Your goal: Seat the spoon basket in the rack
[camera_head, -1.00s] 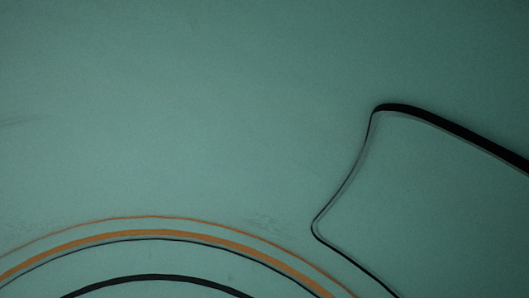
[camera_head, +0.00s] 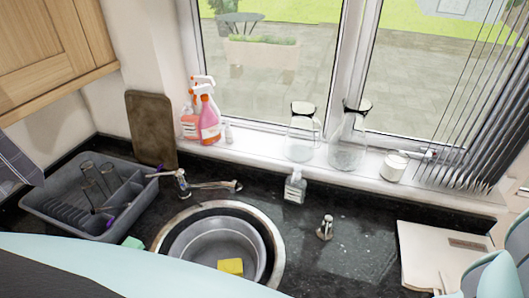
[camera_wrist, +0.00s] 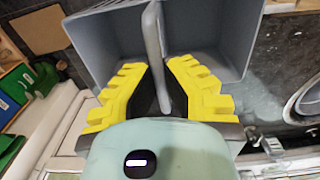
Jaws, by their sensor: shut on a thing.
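The spoon basket (camera_wrist: 205,35) is a grey open box with a thin upright divider or handle in its middle, seen in the wrist view. My gripper (camera_wrist: 168,80) has its yellow stepped fingers shut on that grey upright piece. The basket's far part runs out of the picture. In the head view I cannot make out the basket or my fingers. The grey dish rack (camera_head: 42,203) stands on the dark counter at the left, with slots, glasses and side compartments. Its front edge is partly hidden by my pale teal arm.
A round sink (camera_head: 277,252) with a grey bowl (camera_head: 190,242) and yellow sponge (camera_head: 231,266) lies right of the rack. A brown board (camera_head: 151,130) leans behind it. A tap (camera_head: 213,186) stands behind the sink. Spray bottles (camera_head: 208,118) and glass jugs (camera_head: 349,140) line the sill.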

